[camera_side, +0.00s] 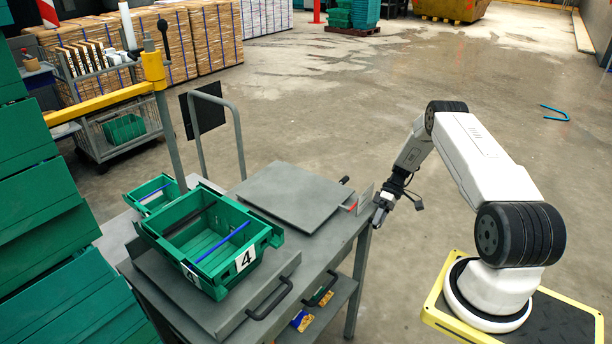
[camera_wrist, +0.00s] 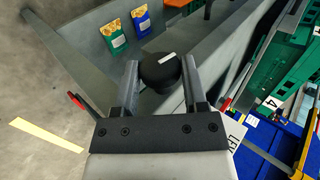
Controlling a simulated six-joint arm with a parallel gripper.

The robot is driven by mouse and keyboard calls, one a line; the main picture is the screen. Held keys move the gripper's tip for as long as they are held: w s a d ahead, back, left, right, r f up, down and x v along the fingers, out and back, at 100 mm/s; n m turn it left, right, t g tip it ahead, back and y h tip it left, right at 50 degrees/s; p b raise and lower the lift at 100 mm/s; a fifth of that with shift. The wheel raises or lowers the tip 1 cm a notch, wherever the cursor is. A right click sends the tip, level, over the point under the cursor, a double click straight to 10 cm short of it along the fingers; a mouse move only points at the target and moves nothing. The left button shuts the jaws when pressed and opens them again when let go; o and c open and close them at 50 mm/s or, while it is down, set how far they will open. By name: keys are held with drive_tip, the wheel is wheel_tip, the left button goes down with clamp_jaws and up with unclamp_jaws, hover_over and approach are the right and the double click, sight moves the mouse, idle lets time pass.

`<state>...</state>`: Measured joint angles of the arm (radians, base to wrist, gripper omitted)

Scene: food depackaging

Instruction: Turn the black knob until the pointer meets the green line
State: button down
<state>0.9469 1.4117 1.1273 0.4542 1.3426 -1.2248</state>
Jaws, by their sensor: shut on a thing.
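The black knob (camera_wrist: 157,69) is round, with a white pointer mark on its face that slants toward the upper right of the wrist view. My gripper (camera_wrist: 160,82) has one finger on each side of the knob and is shut on it. In the side view my gripper (camera_side: 382,208) is at the right edge of the grey table, and the knob is hidden there. I cannot make out the green line in either view.
A grey table (camera_side: 336,240) carries a green crate (camera_side: 262,234) marked 4 and a flat grey plate (camera_side: 293,193). A small panel (camera_side: 365,198) stands beside my gripper. A red-tipped part (camera_wrist: 76,100) is left of my gripper. Packets (camera_wrist: 142,21) lie on the lower shelf.

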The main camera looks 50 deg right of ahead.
drive_tip(key=shift+c, duration=0.8)
unclamp_jaws()
drive_tip(key=shift+d, duration=0.1)
drive_tip(key=v, duration=0.7)
drive_tip(key=shift+d+r, duration=0.25)
